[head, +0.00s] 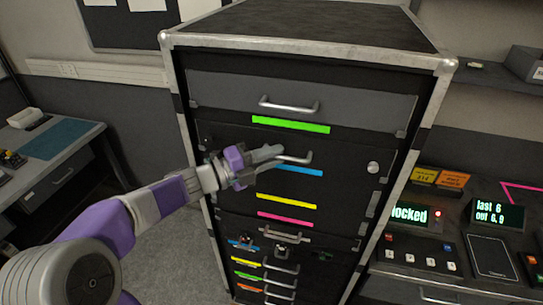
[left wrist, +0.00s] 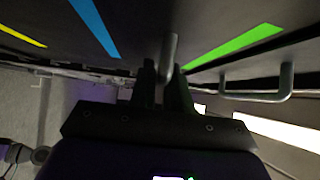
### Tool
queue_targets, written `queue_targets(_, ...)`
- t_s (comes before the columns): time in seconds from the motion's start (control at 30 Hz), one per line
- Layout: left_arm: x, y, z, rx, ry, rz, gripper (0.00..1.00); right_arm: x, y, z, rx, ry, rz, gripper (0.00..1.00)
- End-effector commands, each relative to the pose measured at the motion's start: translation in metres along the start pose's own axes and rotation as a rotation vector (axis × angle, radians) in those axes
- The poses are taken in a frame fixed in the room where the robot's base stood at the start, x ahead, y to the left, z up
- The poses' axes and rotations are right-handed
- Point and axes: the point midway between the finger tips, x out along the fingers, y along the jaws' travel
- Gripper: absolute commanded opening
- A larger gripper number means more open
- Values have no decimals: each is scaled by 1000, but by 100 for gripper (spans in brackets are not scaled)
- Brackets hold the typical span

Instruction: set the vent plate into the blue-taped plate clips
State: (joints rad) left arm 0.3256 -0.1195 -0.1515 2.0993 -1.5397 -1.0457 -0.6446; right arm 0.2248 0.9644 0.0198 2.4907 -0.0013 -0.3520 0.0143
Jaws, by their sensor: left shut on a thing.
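A tall black cabinet with metal edges (head: 420,61) stands in front of me. My left gripper (head: 279,156) is shut on the silver handle (head: 303,160) of the cabinet's middle panel, just above a blue tape strip (head: 300,170). In the left wrist view, the fingers (left wrist: 167,88) close around the handle's end (left wrist: 169,50), with the blue strip (left wrist: 94,25) to their left. I cannot make out the vent plate or any plate clips in either view. My right gripper is not in view.
A green-taped drawer with a handle (head: 290,107) is above. Yellow (head: 286,201) and pink (head: 285,219) strips lie below, over several small taped drawers. A control desk with a screen reading "locked" (head: 408,216) stands at right; a grey desk (head: 70,168) at left. Open floor lies between.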

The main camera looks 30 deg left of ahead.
Motion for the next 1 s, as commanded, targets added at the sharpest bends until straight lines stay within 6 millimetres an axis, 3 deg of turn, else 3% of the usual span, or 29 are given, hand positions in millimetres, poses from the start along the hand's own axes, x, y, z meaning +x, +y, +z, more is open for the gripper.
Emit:
queue_targets(0.8, 1, 2, 2, -1, -3, -1, 0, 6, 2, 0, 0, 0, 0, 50)
queue_targets(0.83, 1, 2, 2, -1, -3, -1, 20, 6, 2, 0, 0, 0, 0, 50)
queue_targets(1.0, 1, 2, 1, 0, -2, -1, 46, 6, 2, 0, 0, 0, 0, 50)
